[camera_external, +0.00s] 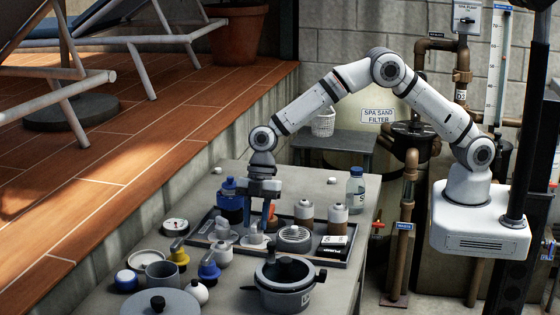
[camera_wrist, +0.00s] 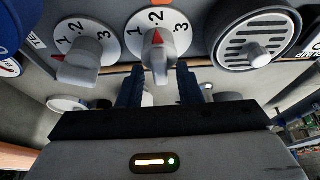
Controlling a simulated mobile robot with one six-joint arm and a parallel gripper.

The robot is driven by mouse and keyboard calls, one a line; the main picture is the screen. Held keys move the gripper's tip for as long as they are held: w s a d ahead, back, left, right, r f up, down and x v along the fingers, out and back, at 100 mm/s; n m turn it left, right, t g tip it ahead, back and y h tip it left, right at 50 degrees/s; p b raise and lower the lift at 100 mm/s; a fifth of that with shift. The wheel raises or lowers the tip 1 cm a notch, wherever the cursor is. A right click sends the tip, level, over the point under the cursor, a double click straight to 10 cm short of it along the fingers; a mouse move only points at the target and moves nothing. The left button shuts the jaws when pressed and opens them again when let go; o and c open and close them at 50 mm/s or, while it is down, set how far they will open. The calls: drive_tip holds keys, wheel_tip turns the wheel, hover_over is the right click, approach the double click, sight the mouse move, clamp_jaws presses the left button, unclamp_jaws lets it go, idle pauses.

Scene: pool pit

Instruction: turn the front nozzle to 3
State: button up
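Two grey nozzle knobs on white dials numbered 1, 2 and 3 sit on the dark tray. In the wrist view the centre nozzle (camera_wrist: 158,48) has its red pointer up toward the 2. The left nozzle (camera_wrist: 84,58) has its red mark at the left, just below the 1. I cannot tell which is called the front one. My gripper (camera_wrist: 158,75) has its two blue fingers apart, one on each side of the centre nozzle's lower end, with no clear contact. In the external view my gripper (camera_external: 267,218) points down at the right-hand nozzle (camera_external: 254,240).
A round grille (camera_external: 295,236) sits close to the right of the nozzles. Brown-and-grey canisters (camera_external: 304,212), a blue-capped bottle (camera_external: 356,187) and a dark lidded pot (camera_external: 284,284) stand around. A blue container (camera_external: 229,203) stands behind left. The bench's front left is crowded with valves and cups.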

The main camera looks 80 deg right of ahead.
clamp_jaws()
drive_tip(key=shift+f+b, duration=0.15)
drive_tip(key=shift+b, duration=0.25)
drive_tip(key=shift+s+m, duration=0.1)
drive_tip(key=shift+m, duration=0.3)
drive_tip(key=m+t+b, duration=0.1)
drive_tip(key=b, duration=0.2)
drive_tip(key=shift+f+m, duration=0.2)
drive_tip(key=shift+m, duration=0.2)
drive_tip(key=m+b, duration=0.1)
drive_tip(key=m, duration=0.1)
drive_tip(key=m+t+b, duration=0.1)
drive_tip(key=m, duration=0.1)
drive_tip(key=shift+s+r+m+t+h, duration=0.2)
drive_tip(key=shift+m+t+h, duration=0.1)
drive_tip(key=shift+h, duration=0.1)
drive_tip(key=shift+s+m+t+h, duration=0.1)
drive_tip(key=shift+m+t+h, duration=0.25)
drive_tip(key=shift+m, duration=0.75)
drive_tip(key=shift+m+t+h, duration=0.25)
drive_tip(key=shift+m+h, duration=0.1)
drive_tip(key=shift+m, duration=0.75)
drive_tip(key=shift+f, duration=0.1)
